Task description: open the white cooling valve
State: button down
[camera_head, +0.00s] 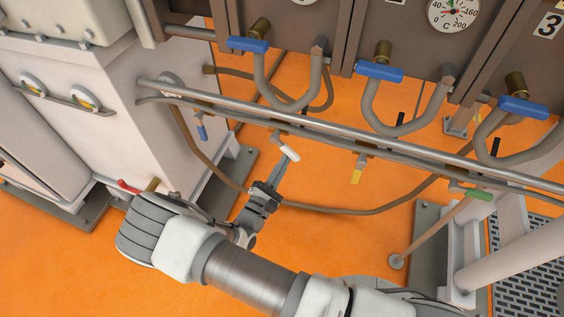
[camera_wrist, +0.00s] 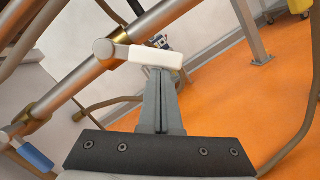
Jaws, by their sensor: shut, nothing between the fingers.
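The white cooling valve has a white lever handle (camera_head: 289,153), hanging at a slant below the long pipe in the head view. In the wrist view the white handle (camera_wrist: 157,57) sticks out sideways from its round grey end on the brass-fitted pipe. My gripper (camera_head: 278,170) is just below the handle. In the wrist view the fingers of my gripper (camera_wrist: 160,74) are shut together with nothing between them. Their tips reach the handle's lower edge, and the handle hides the space behind it. I cannot tell whether they touch it.
The long grey pipe (camera_head: 330,130) runs just above my gripper. A small blue handle (camera_head: 202,132) hangs to the left, a yellow handle (camera_head: 355,176) to the right, a green handle (camera_head: 478,194) farther right. A curved hose (camera_head: 330,210) passes beside my gripper. Orange floor lies open below.

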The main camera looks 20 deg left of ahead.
jog(key=shift+d+r, duration=0.1)
jog(key=shift+s+d+r+n+t+y+p, duration=0.15)
jog(key=shift+d+r+n+y+p, duration=0.2)
jog(key=shift+n+p, duration=0.45)
jog(key=shift+w+d+r+n+t+y+p, duration=0.15)
jog(key=shift+d+r+n+p, duration=0.3)
jog(key=shift+n, duration=0.65)
jog(key=n+p, duration=0.1)
jog(key=d+r+n+y, duration=0.1)
jog(key=n, duration=0.1)
jog(key=n+p, duration=0.1)
jog(key=shift+s+d+r+n+p, duration=0.15)
jog(key=shift+d+r+n+p, duration=0.1)
jog(key=shift+n+p, duration=0.05)
jog(key=shift+d+r, duration=0.1)
jog(key=shift+r, duration=0.1)
jog(key=shift+d+r+p, duration=0.1)
jog(key=shift+p, duration=0.3)
jog(key=b, duration=0.2)
send_near(297, 160)
jog(key=shift+s+d+f, duration=0.15)
jog(key=shift+s+f, duration=0.65)
jog(key=shift+f, duration=0.15)
